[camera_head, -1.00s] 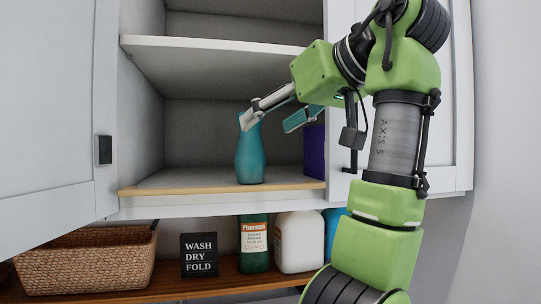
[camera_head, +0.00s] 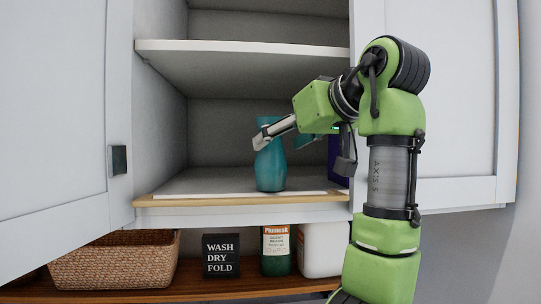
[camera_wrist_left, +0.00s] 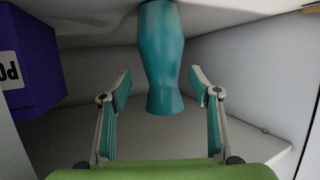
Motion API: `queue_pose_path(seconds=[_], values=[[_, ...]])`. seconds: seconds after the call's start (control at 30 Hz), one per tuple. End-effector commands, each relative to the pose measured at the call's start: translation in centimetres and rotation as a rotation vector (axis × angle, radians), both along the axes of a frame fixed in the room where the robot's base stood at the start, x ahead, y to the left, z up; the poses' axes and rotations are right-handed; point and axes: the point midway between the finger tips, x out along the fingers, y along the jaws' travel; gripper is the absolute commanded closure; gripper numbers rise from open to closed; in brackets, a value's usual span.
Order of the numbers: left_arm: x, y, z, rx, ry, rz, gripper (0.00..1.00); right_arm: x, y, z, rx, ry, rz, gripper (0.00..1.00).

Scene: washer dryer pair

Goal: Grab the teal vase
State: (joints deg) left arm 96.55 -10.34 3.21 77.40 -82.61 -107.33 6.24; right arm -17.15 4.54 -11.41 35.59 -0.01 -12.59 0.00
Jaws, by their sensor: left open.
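The teal vase (camera_head: 270,165) stands upright on the lower shelf of the open white cabinet. My left gripper (camera_head: 279,142) is at the upper part of the vase, with one finger in front of it and the other partly hidden to its right. In the left wrist view, which is upside down, the vase (camera_wrist_left: 163,55) shows between the two spread fingers of the left gripper (camera_wrist_left: 161,82). Gaps show on both sides, so the gripper is open and not closed on it. My right gripper is not in view.
A purple box (camera_wrist_left: 30,60) stands on the same shelf, right of the vase in the head view. Another shelf (camera_head: 240,50) is above. Below are a wicker basket (camera_head: 115,262), a black sign (camera_head: 221,256), a green bottle (camera_head: 276,252) and a white jug (camera_head: 322,250). Cabinet doors stand open either side.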

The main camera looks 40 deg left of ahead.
Motion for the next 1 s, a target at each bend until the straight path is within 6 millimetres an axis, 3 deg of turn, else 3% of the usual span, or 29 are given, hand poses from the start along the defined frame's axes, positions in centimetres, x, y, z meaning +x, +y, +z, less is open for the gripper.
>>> queue_pose_path(seconds=[0.1, 0.3, 0.6, 0.67, 0.8, 1.0], values=[[0.2, 1.5, -0.1, -0.002, 0.002, 0.002, 0.43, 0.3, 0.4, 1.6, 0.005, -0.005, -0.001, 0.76], [0.7, 3.8, -1.1, -0.001, 0.003, 0.000, 0.43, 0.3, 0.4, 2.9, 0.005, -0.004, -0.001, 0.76], [0.9, 4.3, -1.5, 0.001, 0.002, -0.001, 0.43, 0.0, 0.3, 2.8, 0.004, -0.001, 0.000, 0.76], [0.9, 4.3, -1.5, 0.001, 0.002, -0.001, 0.56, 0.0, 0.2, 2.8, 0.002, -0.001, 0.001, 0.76], [0.9, 4.2, -1.5, 0.001, 0.002, -0.001, 0.92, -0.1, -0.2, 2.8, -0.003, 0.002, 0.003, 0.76], [0.9, 4.2, -1.4, 0.002, 0.000, 0.000, 0.92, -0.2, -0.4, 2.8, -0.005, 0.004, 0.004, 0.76]])
